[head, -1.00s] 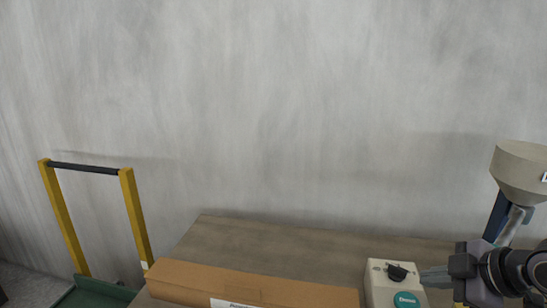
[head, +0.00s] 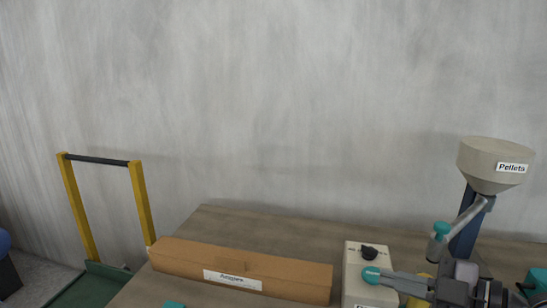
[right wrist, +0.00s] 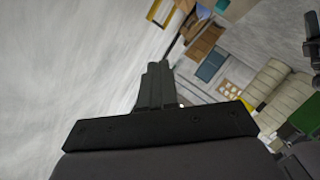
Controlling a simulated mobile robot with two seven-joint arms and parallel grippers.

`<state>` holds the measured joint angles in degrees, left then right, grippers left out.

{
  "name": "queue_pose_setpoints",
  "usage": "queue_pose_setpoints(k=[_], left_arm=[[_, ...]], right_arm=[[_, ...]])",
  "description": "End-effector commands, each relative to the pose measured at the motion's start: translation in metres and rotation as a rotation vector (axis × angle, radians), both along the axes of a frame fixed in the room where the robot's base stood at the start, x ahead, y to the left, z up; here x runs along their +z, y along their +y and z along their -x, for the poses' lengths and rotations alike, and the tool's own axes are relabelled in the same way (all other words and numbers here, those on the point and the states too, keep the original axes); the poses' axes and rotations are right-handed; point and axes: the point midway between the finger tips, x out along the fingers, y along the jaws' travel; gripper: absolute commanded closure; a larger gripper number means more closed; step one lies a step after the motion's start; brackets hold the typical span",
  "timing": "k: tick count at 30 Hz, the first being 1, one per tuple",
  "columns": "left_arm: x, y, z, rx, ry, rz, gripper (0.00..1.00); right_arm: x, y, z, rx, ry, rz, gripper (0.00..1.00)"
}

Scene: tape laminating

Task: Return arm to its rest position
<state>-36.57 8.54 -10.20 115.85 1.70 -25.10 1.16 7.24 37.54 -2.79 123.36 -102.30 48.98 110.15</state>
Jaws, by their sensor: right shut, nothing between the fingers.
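My right gripper (head: 385,279) is at the lower right of the head view, its grey fingers pointing left and shut with nothing between them. The fingertips overlap the right part of a pale control box (head: 355,262) with a black knob (head: 369,253) and a teal button (head: 371,275). I cannot tell whether they touch it. In the right wrist view the dark fingers (right wrist: 155,88) are together, seen against a grey surface. My left gripper is not in view.
A long cardboard box (head: 200,262) lies on the wooden table (head: 260,230). A machine with a hopper labelled Pellets (head: 490,165) stands at the right, close to my right arm. A yellow-framed cart (head: 143,205) stands left of the table. The table's back middle is clear.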

Motion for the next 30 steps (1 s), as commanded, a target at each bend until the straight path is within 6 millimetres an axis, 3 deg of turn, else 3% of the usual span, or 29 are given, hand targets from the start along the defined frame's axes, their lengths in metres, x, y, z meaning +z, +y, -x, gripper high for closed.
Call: queue_pose_setpoints(k=[3,6,10,14,17,20,24,30], left_arm=[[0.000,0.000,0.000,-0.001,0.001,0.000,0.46],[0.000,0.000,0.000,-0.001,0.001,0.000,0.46],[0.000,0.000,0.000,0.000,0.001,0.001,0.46],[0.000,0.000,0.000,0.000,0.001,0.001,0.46],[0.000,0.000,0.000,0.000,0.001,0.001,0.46],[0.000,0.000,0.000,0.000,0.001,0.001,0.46],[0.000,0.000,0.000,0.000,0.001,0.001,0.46],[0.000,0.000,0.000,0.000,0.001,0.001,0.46]], right_arm=[[0.028,0.017,0.010,0.004,-0.147,-0.200,1.00],[0.051,0.014,0.015,-0.059,-0.252,-0.361,1.00],[0.069,-0.005,0.015,-0.221,-0.340,-0.542,1.00],[0.066,-0.037,0.013,-0.449,-0.356,-0.667,1.00],[0.048,-0.064,0.012,-0.650,-0.311,-0.722,1.00],[0.018,-0.088,0.015,-0.855,-0.215,-0.730,1.00],[-0.042,-0.110,0.030,-1.111,0.000,-0.667,1.00],[-0.136,-0.108,0.081,-1.327,0.429,-0.447,1.00]])
